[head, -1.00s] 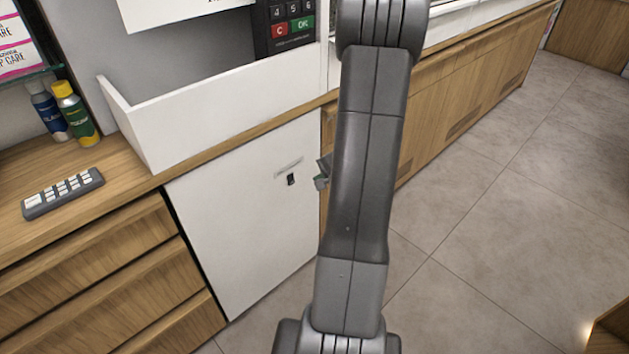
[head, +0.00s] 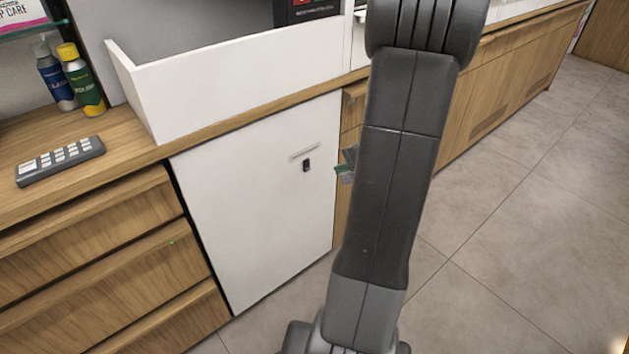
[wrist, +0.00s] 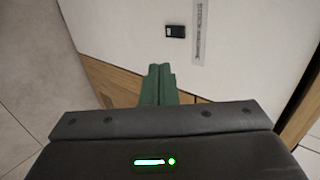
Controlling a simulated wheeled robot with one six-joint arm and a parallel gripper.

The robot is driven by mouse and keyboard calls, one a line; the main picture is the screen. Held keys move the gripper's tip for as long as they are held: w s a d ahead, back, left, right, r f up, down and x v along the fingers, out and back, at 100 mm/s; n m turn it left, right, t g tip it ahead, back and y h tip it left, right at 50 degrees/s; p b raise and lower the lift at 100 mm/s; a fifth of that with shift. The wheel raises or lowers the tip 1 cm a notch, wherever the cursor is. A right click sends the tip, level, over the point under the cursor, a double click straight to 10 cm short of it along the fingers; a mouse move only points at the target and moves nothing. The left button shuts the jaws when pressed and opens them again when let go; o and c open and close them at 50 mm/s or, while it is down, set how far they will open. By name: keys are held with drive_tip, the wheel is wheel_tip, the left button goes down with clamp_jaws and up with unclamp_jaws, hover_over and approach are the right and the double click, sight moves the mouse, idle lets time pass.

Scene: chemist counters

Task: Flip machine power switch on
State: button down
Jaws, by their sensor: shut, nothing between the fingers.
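The power switch (head: 306,166) is a small black rocker on the white front panel (head: 250,210) of the machine, under a thin pale label strip (head: 306,151). In the wrist view the switch (wrist: 175,31) lies just beyond my fingertips, beside the label strip (wrist: 200,30). My gripper (wrist: 160,70) has green fingers that are shut together and empty. They point toward the white panel and appear apart from the switch. In the head view only a bit of my gripper (head: 345,165) shows, right of the switch; my arm hides the rest. Which way the rocker is tipped is too small to tell.
A wooden counter with drawers (head: 90,250) stands left of the panel, with a grey keypad (head: 60,160) and two spray bottles (head: 80,80) on it. A white tray-like ledge (head: 230,85) sits above the panel. Tiled floor (head: 530,220) is open at the right.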

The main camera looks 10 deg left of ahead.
drive_tip(key=b, duration=0.2)
drive_tip(key=f+b, duration=0.1)
drive_tip(key=b, duration=0.1)
drive_tip(key=shift+s+d+f+t+y, duration=0.25)
drive_tip(key=shift+s+f+t+y, duration=0.05)
drive_tip(key=shift+s, duration=0.1)
drive_tip(key=shift+r, duration=0.1)
drive_tip(key=b, duration=0.3)
approach(308, 170)
wheel_tip(308, 170, down, 3)
drive_tip(key=shift+w+a+f, duration=0.15)
drive_tip(key=shift+w+a, duration=0.6)
drive_tip(key=shift+a, duration=0.3)
drive_tip(key=shift+w+a+f, duration=0.2)
drive_tip(key=shift+w+a, duration=0.6)
drive_tip(key=shift+a, duration=0.25)
